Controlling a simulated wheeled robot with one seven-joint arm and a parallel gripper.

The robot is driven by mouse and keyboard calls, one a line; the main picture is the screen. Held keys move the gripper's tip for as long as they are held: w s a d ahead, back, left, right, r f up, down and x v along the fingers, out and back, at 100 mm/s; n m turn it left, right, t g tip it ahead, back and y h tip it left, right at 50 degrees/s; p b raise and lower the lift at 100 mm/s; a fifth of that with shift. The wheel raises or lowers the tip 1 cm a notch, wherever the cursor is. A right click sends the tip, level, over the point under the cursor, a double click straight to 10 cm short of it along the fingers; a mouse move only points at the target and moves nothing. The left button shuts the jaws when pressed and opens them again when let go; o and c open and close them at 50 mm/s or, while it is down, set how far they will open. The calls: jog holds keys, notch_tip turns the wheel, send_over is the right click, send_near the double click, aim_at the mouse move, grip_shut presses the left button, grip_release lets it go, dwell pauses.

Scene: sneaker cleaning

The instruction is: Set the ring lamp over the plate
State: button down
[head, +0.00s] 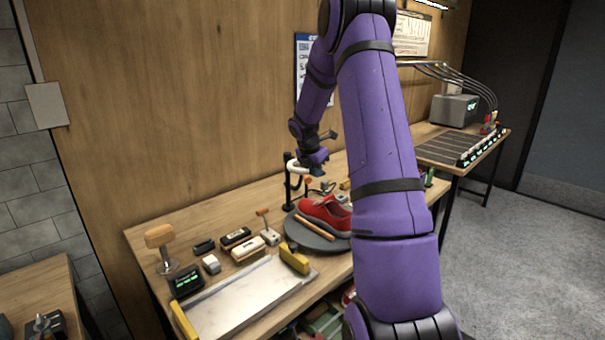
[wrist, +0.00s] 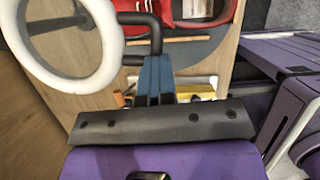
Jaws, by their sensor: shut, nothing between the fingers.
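The ring lamp (head: 297,168) has a white ring on a black post that stands at the back left edge of the plate. In the wrist view its ring (wrist: 112,62) is large at the left, with bare wood behind it, beside the plate rather than over it. Its black arm (wrist: 156,36) runs by my fingertips. The round dark grey plate (head: 300,236) carries a red sneaker (head: 325,214); part of the plate (wrist: 190,52) shows at the wrist view's top. My gripper (wrist: 154,75) has blue fingers, shut and empty, close to the lamp's arm; I cannot tell whether they touch it.
A wooden stick (head: 315,228) lies by the sneaker. A white tray (head: 245,298) with yellow ends is at the bench front. Brushes, small boxes and a dark display (head: 186,281) stand left of the plate. My arm hides the bench's right part.

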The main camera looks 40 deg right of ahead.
jog(key=shift+s+d, duration=0.15)
jog(key=shift+d, duration=0.65)
jog(key=shift+s+d, duration=0.15)
jog(key=shift+d, duration=0.65)
